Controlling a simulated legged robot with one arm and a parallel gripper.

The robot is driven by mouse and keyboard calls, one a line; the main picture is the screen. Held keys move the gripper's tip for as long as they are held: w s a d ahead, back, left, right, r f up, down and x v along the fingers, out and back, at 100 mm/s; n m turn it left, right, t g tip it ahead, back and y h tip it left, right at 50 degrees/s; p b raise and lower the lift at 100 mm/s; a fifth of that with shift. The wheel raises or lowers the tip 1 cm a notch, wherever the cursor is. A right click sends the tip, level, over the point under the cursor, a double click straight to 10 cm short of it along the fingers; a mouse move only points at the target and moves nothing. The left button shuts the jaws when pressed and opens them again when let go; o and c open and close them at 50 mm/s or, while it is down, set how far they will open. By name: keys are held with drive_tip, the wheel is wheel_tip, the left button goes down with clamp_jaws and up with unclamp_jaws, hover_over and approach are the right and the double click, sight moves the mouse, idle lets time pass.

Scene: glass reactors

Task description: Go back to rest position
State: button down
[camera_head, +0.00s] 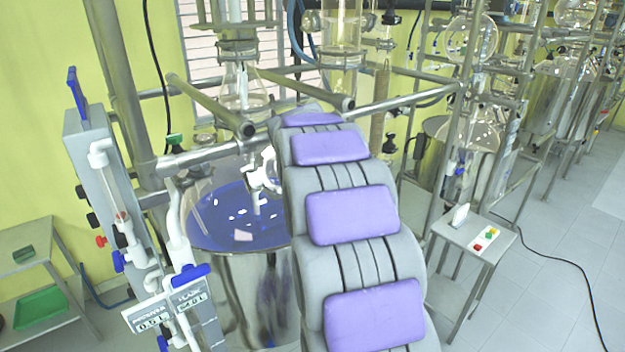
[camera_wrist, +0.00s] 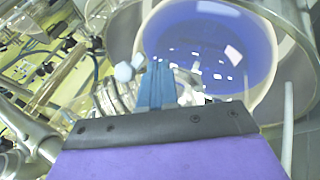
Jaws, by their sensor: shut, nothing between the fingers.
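My gripper (camera_wrist: 158,70) shows in the wrist view as two blue fingers pressed together, with nothing between them. The fingers point toward a large steel vessel with blue inside (camera_wrist: 208,40). A white fitting (camera_wrist: 127,71) is just left of the fingertips; I cannot tell whether they touch. In the head view, my grey arm with purple pads reaches up and away through the middle, and its far end hides the gripper. The same vessel (camera_head: 215,235) is left of my arm there, with a white valve (camera_head: 262,172) over its right side.
Metal frame bars (camera_head: 215,108) and a glass flask (camera_head: 243,88) stand close to my arm's far end. A small table with buttons (camera_head: 472,238) is at the right. Floor (camera_head: 560,235) further right is open, crossed by a black cable.

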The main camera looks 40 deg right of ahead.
drive_tip(key=shift+s+a, duration=0.7)
drive_tip(key=shift+a, duration=0.15)
drive_tip(key=shift+f, duration=0.1)
